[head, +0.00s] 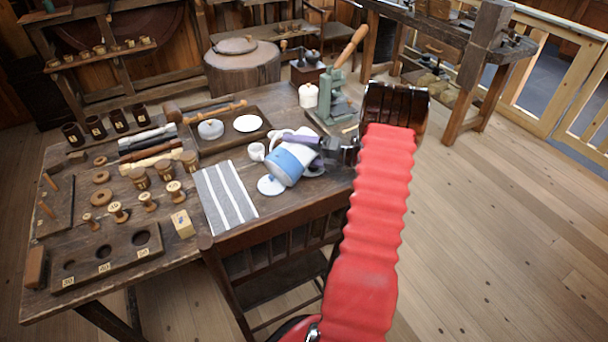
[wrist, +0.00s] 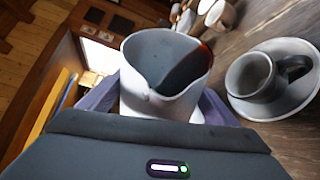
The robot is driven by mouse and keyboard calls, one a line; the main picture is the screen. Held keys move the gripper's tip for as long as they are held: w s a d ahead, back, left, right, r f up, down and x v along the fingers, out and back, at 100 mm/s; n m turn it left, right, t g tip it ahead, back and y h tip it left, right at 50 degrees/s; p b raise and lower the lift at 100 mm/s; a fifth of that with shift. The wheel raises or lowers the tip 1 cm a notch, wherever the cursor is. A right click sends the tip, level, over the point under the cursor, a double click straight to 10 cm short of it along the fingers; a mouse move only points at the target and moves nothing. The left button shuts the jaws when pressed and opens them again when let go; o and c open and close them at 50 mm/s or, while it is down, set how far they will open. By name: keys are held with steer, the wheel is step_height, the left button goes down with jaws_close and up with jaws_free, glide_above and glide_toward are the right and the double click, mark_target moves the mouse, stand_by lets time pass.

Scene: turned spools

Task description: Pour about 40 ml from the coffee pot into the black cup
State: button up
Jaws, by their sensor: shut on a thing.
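The coffee pot (head: 285,163) is white with a blue band and appears tilted in the head view. My gripper (head: 318,146) is shut on it, its purple fingers on either side of the pot. In the wrist view the pot's open mouth and pouring lip (wrist: 165,75) face the camera, with a brown edge inside at the right. A dark-grey-looking cup (wrist: 250,78) with a dark handle sits on a pale saucer (wrist: 297,103) to the right of the pot, apart from it. I cannot tell surely whether this is the black cup. No pouring stream is visible.
A white cup (head: 257,151) and a white saucer (head: 270,186) are close to the pot. A striped cloth (head: 224,194) lies to the left. A tray (head: 203,150) with a lidded dish is behind, and a green press (head: 335,98) stands at the back right.

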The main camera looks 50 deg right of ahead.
steer(key=shift+d+r+m+t+p, duration=0.2)
steer(key=shift+r+m+t+p, duration=0.1)
steer(key=shift+r+m+p, duration=0.15)
stand_by(0.6)
steer(key=shift+a, duration=0.2)
stand_by(0.4)
steer(key=shift+w+y, duration=0.25)
steer(key=shift+y, duration=0.05)
stand_by(0.5)
steer(key=shift+d+m, duration=0.15)
steer(key=shift+m, duration=0.1)
stand_by(0.7)
steer(key=shift+a+f+n, duration=0.3)
steer(key=shift+n, duration=0.6)
steer(key=shift+a+r+n+g+h, duration=0.1)
steer(key=shift+r+n+g+h, duration=0.25)
steer(key=shift+n+g+h, duration=0.2)
steer(key=shift+r+n+h, duration=0.35)
steer(key=shift+r+n, duration=0.05)
steer(key=shift+n, duration=0.25)
steer(key=shift+f+n, duration=0.3)
steer(key=shift+n, duration=0.1)
